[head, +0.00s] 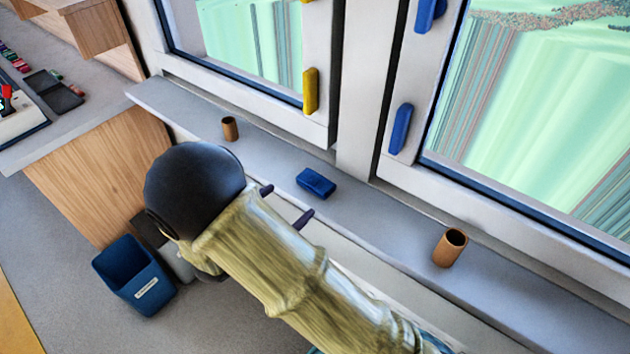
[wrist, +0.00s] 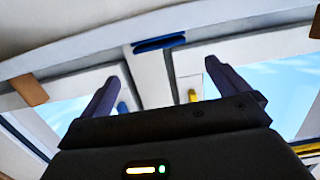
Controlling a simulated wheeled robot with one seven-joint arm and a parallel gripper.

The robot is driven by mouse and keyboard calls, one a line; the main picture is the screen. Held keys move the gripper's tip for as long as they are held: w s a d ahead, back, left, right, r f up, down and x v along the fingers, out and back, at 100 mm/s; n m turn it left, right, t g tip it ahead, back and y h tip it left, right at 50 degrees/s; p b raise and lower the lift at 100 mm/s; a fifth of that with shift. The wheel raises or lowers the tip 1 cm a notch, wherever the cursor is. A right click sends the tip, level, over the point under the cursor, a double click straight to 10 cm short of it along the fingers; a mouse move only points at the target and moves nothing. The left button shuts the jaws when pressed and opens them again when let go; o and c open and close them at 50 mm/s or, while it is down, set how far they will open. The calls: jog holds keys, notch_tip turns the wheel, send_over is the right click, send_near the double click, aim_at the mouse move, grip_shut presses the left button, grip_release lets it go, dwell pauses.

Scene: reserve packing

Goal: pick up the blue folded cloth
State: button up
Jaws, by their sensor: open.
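The blue folded cloth (head: 316,182) is a small dark blue block lying on the grey window sill (head: 380,216), between two brown cups. In the wrist view it is a blue strip (wrist: 158,43) past the fingertips, roughly centred between them. My gripper (head: 285,204) is open and empty, its two dark fingers pointing toward the cloth from the room side. A gap still separates the fingertips from the cloth. In the wrist view my gripper (wrist: 160,75) has both fingers spread wide with nothing between them.
A brown cup (head: 230,128) stands left of the cloth and another brown cup (head: 450,247) stands to its right on the sill. Window frames with a yellow handle (head: 311,91) and a blue handle (head: 401,129) rise behind. A blue bin (head: 134,275) stands below left.

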jog(key=p, duration=0.2)
send_near(323, 175)
jog(key=x, duration=0.3)
jog(key=shift+w+f, duration=0.1)
jog(key=shift+w, duration=0.2)
jog(key=shift+w+d+f, duration=0.2)
jog(key=shift+w+d, duration=0.05)
jog(key=shift+w, duration=0.15)
jog(key=shift+p+x, duration=0.95)
jog(key=shift+x, duration=1.8)
jog(key=shift+s+a+f, duration=0.1)
jog(key=shift+s+a, duration=0.05)
jog(key=shift+a, duration=0.2)
jog(key=shift+d, duration=0.3)
jog(key=shift+s+a, duration=0.1)
jog(key=c, duration=0.7)
jog(key=shift+c, duration=0.2)
